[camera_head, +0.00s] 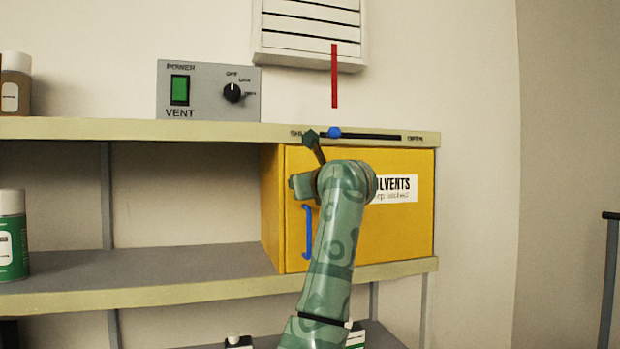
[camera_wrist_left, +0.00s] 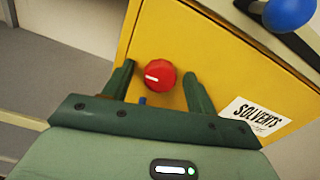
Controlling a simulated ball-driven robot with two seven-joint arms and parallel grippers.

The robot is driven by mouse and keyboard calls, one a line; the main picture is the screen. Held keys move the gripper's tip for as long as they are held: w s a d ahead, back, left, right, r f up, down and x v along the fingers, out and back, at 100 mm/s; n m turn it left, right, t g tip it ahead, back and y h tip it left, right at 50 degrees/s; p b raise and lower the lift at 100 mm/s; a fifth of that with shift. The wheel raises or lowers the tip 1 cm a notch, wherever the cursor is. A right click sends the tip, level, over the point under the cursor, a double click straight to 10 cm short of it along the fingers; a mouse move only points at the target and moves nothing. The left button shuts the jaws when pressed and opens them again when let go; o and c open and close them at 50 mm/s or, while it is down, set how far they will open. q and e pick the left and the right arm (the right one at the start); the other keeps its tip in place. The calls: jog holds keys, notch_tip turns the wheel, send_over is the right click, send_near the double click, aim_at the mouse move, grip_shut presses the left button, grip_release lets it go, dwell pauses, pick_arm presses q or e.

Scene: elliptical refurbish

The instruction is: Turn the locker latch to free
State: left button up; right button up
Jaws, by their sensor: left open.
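The locker (camera_head: 410,225) is a yellow cabinet on the shelf, with a "SOLVENTS" label. Its latch is a red round knob (camera_wrist_left: 161,75) on the yellow door, seen in the left wrist view. A short white mark on the knob points left in that picture. My left gripper (camera_wrist_left: 158,70) is open, with one dark green finger on each side of the knob. Gaps show between fingers and knob; I cannot tell how far the fingertips are from the door. In the head view my left arm (camera_head: 335,240) hides the knob. My right gripper is not in view.
A blue door handle (camera_head: 308,232) is left of my arm. A blue slider knob (camera_head: 333,132) sits on the shelf edge above the locker, close to my wrist. A grey vent control box (camera_head: 210,90) stands on top. The shelf left of the locker is largely clear.

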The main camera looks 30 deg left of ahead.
pick_arm(q)
jog(key=shift+c, duration=0.3)
jog(key=c, duration=0.9)
